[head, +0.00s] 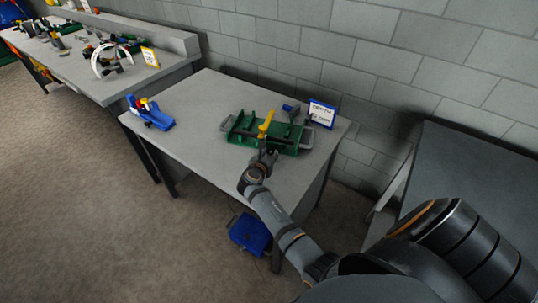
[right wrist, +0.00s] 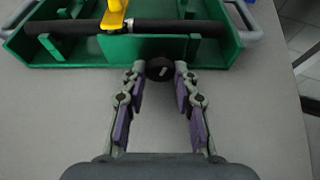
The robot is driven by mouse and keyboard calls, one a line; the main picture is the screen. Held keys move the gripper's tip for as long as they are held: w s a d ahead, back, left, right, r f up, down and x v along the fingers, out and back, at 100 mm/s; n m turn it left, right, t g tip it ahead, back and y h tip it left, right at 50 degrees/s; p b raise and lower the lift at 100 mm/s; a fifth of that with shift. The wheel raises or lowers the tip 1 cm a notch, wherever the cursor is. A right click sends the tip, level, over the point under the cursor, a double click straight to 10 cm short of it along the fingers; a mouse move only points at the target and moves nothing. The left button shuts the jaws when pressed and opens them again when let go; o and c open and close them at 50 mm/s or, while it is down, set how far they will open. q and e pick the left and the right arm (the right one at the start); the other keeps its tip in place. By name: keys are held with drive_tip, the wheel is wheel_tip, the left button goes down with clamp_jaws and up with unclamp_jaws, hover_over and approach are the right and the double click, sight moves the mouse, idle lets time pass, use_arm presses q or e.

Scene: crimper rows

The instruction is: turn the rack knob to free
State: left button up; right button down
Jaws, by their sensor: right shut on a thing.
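The green rack (head: 240,138) lies on the grey table, with a dark bar along it and a yellow handle (head: 265,124) standing up near its middle. The rack also shows at the top of the right wrist view (right wrist: 160,46). Its round black knob (right wrist: 160,69) with a pale mark sticks out of the near side wall. My right gripper (head: 263,158) is at the near side of the rack. In the right wrist view its fingertips (right wrist: 160,72) are on both sides of the knob, shut on it. My left gripper is not in view.
A blue holder (head: 152,116) with small coloured items stands at the table's left.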

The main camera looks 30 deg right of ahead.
drive_tip(key=n+p, duration=0.1)
drive_tip(key=p, duration=0.2)
drive_tip(key=shift+r+g+h, duration=0.3)
drive_tip(key=shift+r+g, duration=0.1)
drive_tip(key=shift+w+f+n+h+p, duration=0.1)
drive_tip(key=shift+f+n+h+p, duration=0.25)
drive_tip(key=shift+n+p, duration=0.4)
drive_tip(key=shift+f+g, duration=0.1)
drive_tip(key=shift+g, duration=0.2)
drive_tip(key=c, duration=1)
unclamp_jaws()
wheel_tip(320, 180, up, 10)
